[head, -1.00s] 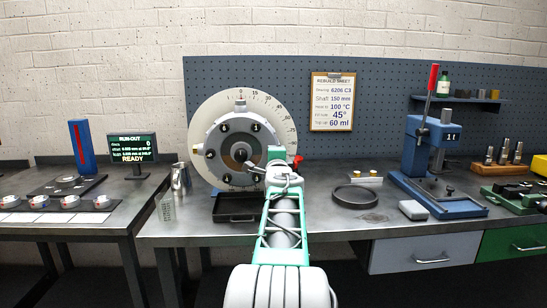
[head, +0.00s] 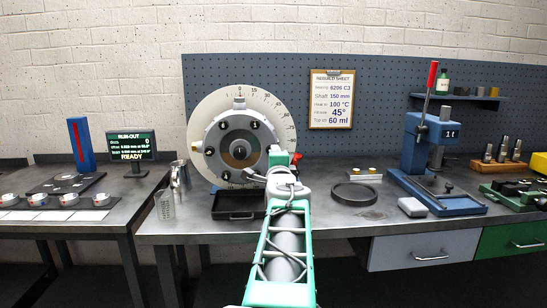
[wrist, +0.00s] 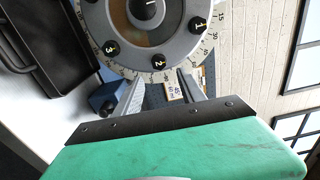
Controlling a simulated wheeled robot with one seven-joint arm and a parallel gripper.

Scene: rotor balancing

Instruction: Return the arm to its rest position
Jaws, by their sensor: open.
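My arm (head: 285,235) reaches forward from the bottom middle of the head view, toward the grey rotor (head: 218,158) and its pale degree dial (head: 203,115). My gripper (head: 256,176) is in front of the rotor's lower right side, mostly hidden by my wrist. In the wrist view my gripper (wrist: 160,92) shows two fingers spread apart with nothing held between them. The rotor (wrist: 180,32) with its numbered black caps fills the top of that view, beyond the fingertips.
A dark tray (head: 238,217) lies on the bench below the rotor. A black ring (head: 355,203) and a blue press (head: 420,155) stand to the right, a glass beaker (head: 165,206) and a metal jug (head: 180,175) to the left. The clipboard (head: 331,99) hangs behind.

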